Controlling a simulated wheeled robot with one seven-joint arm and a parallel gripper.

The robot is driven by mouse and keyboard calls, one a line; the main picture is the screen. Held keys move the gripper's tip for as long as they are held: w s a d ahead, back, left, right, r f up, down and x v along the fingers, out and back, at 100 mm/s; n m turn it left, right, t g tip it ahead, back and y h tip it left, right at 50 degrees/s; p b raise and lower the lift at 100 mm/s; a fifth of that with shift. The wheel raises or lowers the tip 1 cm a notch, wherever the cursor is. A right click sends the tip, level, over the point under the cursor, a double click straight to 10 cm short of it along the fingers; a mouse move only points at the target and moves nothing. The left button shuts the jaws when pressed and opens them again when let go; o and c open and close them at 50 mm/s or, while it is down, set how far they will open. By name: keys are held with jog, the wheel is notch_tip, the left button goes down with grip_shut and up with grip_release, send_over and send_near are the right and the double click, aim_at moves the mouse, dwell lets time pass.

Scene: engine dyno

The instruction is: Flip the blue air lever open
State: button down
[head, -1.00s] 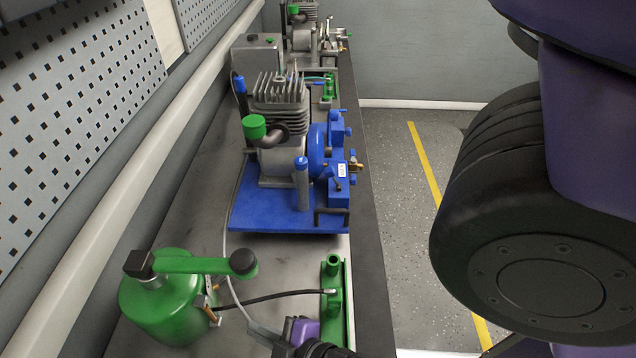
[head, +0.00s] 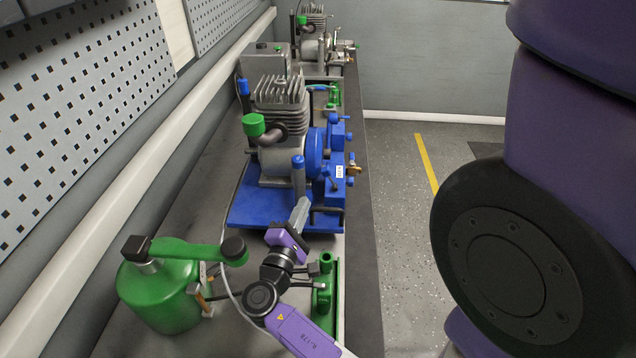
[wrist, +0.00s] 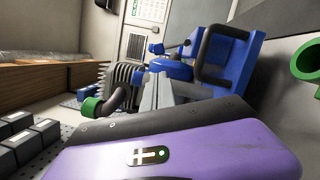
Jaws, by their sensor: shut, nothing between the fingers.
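The blue engine rig stands on a blue base plate (head: 258,208) on the bench in the head view. Small blue parts sit around a brass fitting (head: 353,169) on the rig's right side; I cannot tell which one is the air lever or its position. My gripper (head: 302,204) is shut and empty, over the front of the base plate, below and left of that fitting in the picture. In the wrist view the grey fingers (wrist: 162,88) point toward the blue block (wrist: 240,62) with its black handle (wrist: 213,55). The brass fitting is not clear there.
A green oil can (head: 158,295) with a long green lever stands front left. A green stand (head: 327,290) is beside my wrist. A dark U-shaped handle (head: 327,212) rises at the plate's front right. The floor (head: 400,210) right of the bench is open.

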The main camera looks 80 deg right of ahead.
jog(key=s+d+r, duration=0.1)
jog(key=d, duration=0.8)
jog(key=shift+s+d+p, duration=0.2)
jog(key=shift+d+p, duration=0.2)
jog(key=shift+d, duration=0.1)
